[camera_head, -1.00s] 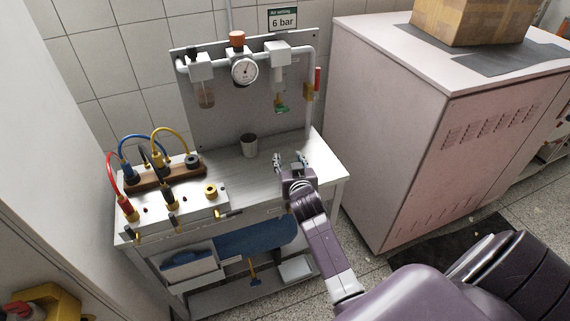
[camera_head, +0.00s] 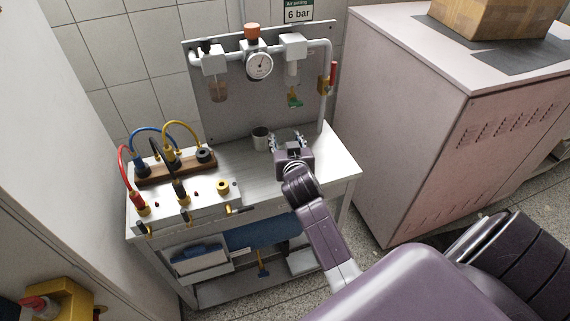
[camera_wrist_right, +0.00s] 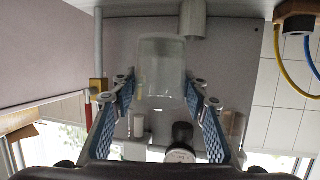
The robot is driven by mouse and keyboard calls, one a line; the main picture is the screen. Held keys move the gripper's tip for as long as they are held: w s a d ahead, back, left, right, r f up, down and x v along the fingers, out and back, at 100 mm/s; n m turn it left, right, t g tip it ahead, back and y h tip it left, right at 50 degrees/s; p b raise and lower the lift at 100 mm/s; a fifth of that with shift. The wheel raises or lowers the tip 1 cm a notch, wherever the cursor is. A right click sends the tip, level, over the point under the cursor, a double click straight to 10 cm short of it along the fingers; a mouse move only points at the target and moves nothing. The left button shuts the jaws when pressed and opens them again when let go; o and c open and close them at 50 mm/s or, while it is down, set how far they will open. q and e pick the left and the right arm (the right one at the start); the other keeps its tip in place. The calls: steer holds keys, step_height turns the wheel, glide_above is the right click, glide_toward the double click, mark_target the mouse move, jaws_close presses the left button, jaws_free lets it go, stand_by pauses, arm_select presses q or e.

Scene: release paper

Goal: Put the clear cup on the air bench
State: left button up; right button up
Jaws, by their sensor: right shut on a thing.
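The clear cup (camera_wrist_right: 162,72) is a see-through tumbler between the fingers of my right gripper (camera_wrist_right: 161,92) in the right wrist view. That gripper is shut on it. In the head view my right gripper (camera_head: 288,141) is over the right part of the air bench (camera_head: 328,160), and the cup there is faint and mostly hidden by the fingers. I cannot tell whether its base touches the bench top. My left gripper is not in view.
A grey mug (camera_head: 260,138) stands on the bench just left of the gripper. A gauge (camera_head: 258,66) and pipes are on the back panel. A test box with cables (camera_head: 180,200) fills the left end. A pink cabinet (camera_head: 440,140) stands to the right.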

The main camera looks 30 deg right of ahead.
step_height(320, 180, down, 5)
steer(key=shift+f, duration=0.8)
step_height(320, 180, down, 4)
steer(key=shift+r+b, duration=0.15)
steer(key=shift+b, duration=0.3)
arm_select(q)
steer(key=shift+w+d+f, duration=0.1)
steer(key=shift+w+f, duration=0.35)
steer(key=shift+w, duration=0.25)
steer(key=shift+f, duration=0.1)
arm_select(e)
steer(key=shift+f, duration=0.2)
steer(key=o, duration=1)
steer(key=shift+r, duration=0.1)
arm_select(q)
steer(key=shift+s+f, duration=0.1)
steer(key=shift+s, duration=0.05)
